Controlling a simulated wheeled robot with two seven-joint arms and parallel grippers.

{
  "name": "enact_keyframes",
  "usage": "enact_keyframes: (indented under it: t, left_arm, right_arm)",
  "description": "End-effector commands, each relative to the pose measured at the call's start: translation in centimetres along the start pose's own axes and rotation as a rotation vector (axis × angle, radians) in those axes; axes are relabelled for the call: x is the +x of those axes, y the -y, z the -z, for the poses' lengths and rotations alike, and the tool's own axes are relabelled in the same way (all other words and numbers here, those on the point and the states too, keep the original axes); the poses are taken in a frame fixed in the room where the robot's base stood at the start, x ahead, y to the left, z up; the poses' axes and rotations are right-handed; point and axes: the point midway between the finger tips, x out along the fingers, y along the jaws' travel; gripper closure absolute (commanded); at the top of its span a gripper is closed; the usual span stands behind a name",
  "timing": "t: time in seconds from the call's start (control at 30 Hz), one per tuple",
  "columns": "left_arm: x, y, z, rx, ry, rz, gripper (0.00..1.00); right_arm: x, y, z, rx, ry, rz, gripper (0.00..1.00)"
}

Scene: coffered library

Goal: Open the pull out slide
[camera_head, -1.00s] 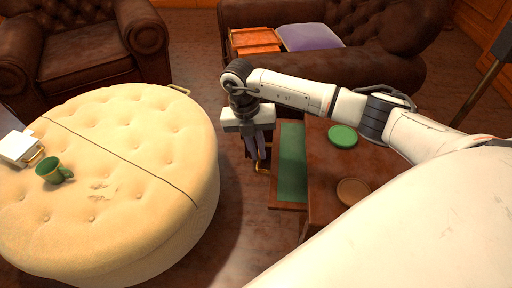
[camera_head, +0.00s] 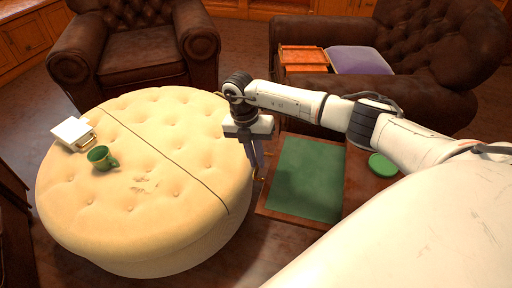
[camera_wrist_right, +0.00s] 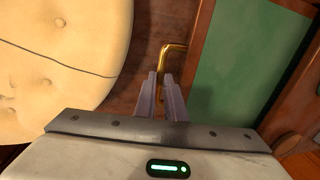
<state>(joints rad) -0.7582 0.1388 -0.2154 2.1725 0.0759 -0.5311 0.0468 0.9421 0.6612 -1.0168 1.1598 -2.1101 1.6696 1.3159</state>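The pull-out slide (camera_head: 307,180) is a green-topped panel with a brown wooden rim, standing well out from the side of the wooden table (camera_head: 362,180). It also shows in the right wrist view (camera_wrist_right: 245,60). Its brass handle (camera_wrist_right: 166,57) sticks out from the slide's edge. My right gripper (camera_head: 258,174) is at this edge, between the slide and the ottoman. In the right wrist view its two fingers (camera_wrist_right: 161,84) stand close together on either side of the handle's bar, closed on it. My left gripper is not in view.
A round cream ottoman (camera_head: 150,220) stands close left of the gripper, with a green mug (camera_head: 101,158) and a white object (camera_head: 73,131) on it. A green coaster (camera_head: 383,165) lies on the table. Brown leather armchairs (camera_head: 140,50) stand behind. Only a narrow floor strip separates ottoman and slide.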

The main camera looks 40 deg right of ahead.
Motion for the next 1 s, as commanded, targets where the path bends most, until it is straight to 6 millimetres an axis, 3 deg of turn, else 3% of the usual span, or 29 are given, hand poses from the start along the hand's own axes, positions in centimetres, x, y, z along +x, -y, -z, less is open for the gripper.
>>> enact_keyframes:
  t: [0.03,0.13,0.47,1.0]
  left_arm:
    - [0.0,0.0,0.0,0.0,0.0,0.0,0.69]
    - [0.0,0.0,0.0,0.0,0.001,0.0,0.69]
    - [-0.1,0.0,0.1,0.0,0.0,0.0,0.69]
    - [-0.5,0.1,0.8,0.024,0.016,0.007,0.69]
  right_arm:
    - [-0.1,0.0,0.0,0.0,0.0,-0.001,0.87]
    - [-0.1,0.0,0.0,0.0,0.0,-0.001,0.71]
    - [-0.3,0.0,0.0,-0.001,0.001,-0.001,0.71]
    - [-9.3,0.0,0.0,-0.001,0.001,-0.002,0.71]
